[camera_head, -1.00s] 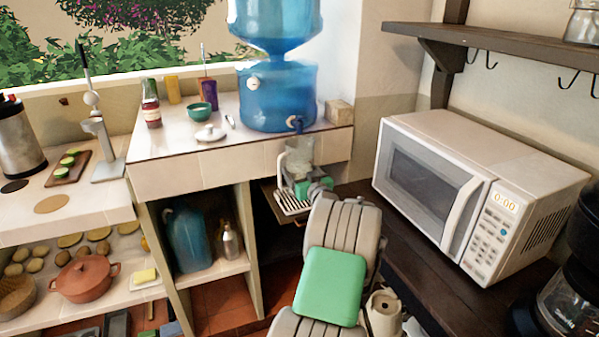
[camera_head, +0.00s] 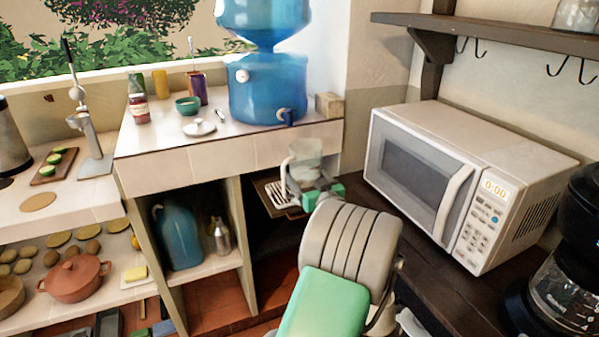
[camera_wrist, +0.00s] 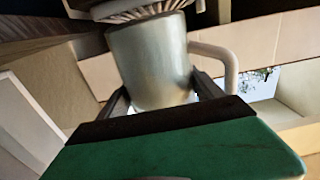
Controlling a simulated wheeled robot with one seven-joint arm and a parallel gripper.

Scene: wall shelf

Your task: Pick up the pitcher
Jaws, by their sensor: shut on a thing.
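The pitcher (camera_head: 304,160) is a pale, greyish translucent vessel in front of the tiled counter, above a small slatted tray. In the wrist view the pitcher (camera_wrist: 152,62) stands between my two dark fingers, with its handle on the right. My gripper (camera_head: 312,190) is shut on the pitcher's body. In the wrist view my gripper (camera_wrist: 160,98) has one finger on each side of it. The head view partly hides the fingers behind my own arm.
The slatted tray (camera_head: 268,194) is just left of the pitcher. A blue water dispenser (camera_head: 268,88) stands on the counter above. A white microwave (camera_head: 440,185) stands close by on the right. A wooden shelf (camera_head: 490,38) with hooks is on the wall.

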